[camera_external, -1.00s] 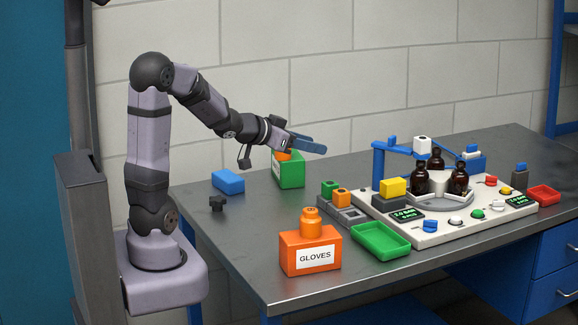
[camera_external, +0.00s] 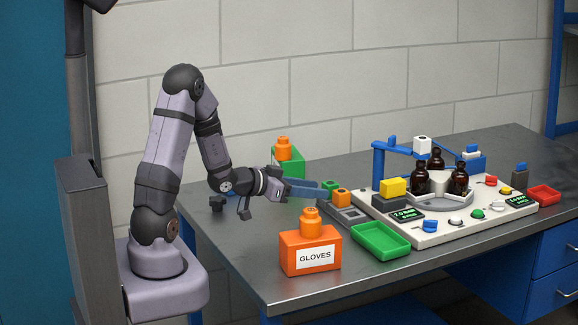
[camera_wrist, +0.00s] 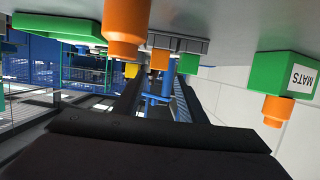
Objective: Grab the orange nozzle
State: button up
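A small orange block-like piece (camera_external: 342,197), likely the orange nozzle, sits in a grey rack (camera_external: 352,217) beside a small green piece (camera_external: 328,188). In the wrist view, which looks upside down, the orange piece (camera_wrist: 159,59) is ahead beyond the fingers, with the green piece (camera_wrist: 188,63) to its right. My gripper (camera_external: 316,188) is above the table, just left of the rack. The wrist view shows my gripper (camera_wrist: 155,92) with its dark fingers apart and nothing held between them.
An orange GLOVES box (camera_external: 311,252) with an orange top (camera_external: 311,222) stands in front of my gripper. A green box (camera_external: 290,163) with an orange top (camera_external: 283,148) stands behind. A green tray (camera_external: 380,241) and a white machine base (camera_external: 450,225) with dark bottles (camera_external: 459,180) lie right.

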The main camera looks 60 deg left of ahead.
aim_at(336, 193)
jog(key=shift+p+x, duration=0.4)
jog(key=shift+x, duration=3.25)
jog(key=shift+d+f, duration=0.15)
jog(key=c, duration=0.8)
